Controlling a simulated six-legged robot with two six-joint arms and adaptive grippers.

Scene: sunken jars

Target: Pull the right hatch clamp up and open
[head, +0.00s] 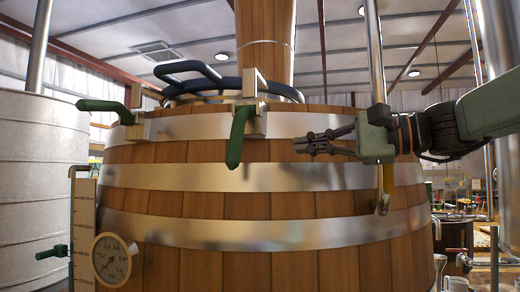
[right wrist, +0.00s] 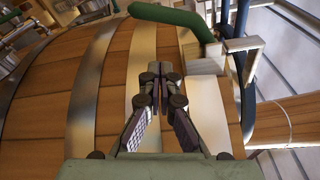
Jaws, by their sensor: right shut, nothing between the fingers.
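The right hatch clamp has a green handle (head: 239,136) that hangs down over the tank's upper metal band, below a pale bracket (head: 252,92) at the rim. In the right wrist view its green handle (right wrist: 178,18) and bracket (right wrist: 208,62) show at the top. My right gripper (head: 298,145) is shut and empty, to the right of the handle and apart from it. In the right wrist view the gripper (right wrist: 156,72) points toward the clamp with its fingers together. The dark hatch ring (head: 205,82) is behind the bracket. My left gripper is not in view.
The left clamp's green handle (head: 102,106) sticks out to the left at the rim. The wooden tank (head: 200,205) fills the middle. A wooden column (head: 265,45) rises behind the hatch. A gauge (head: 113,258) and metal pipe (head: 376,60) are at the sides.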

